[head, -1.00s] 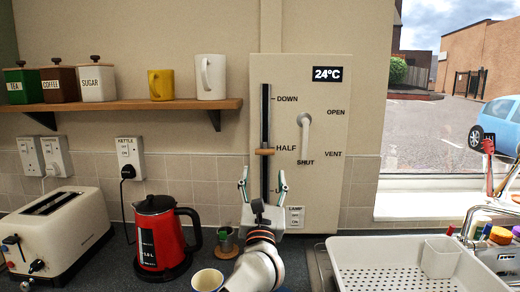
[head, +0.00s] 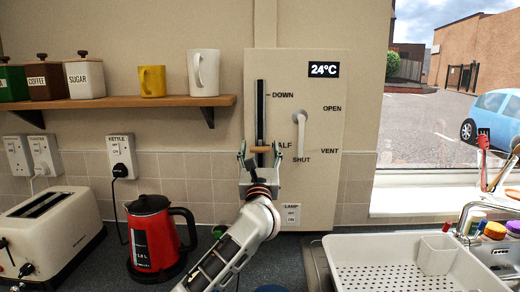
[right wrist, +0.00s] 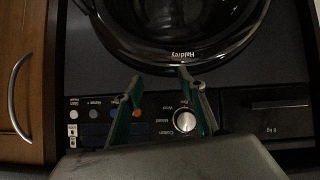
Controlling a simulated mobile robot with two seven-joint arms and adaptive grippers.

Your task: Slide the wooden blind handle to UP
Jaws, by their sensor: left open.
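The wooden blind handle (head: 260,149) sits on the dark vertical slot of the cream wall panel (head: 300,195), level with the partly covered HALF label. DOWN is printed at the top of the slot. The slot's lower end and its label are hidden behind my left gripper. My left gripper (head: 260,148) is open, with one finger on each side of the handle; whether they touch it I cannot tell. My right gripper (right wrist: 160,76) shows in the right wrist view, open and empty, in front of a dark washing machine (right wrist: 185,55).
A white lever (head: 300,132) with OPEN, VENT and SHUT labels is right of the slot. A lamp switch (head: 290,215) sits below. A red kettle (head: 152,235) and toaster (head: 50,225) stand left; a white dish rack (head: 385,250) is right. A shelf (head: 150,103) with mugs is upper left.

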